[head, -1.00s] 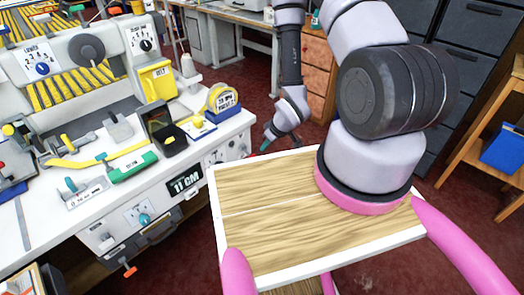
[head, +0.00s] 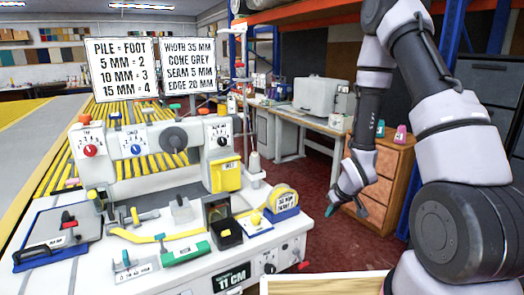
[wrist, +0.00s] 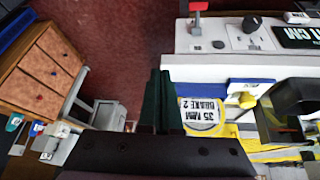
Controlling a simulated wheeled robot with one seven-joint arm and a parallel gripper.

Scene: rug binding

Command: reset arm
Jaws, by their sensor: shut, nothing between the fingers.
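My gripper (head: 330,210) hangs at the end of my arm over the red floor, just right of the white machine bench. Its fingers are shut and empty.
A wooden drawer cabinet (head: 380,185) stands behind my gripper. Red floor (head: 318,235) lies open between them.

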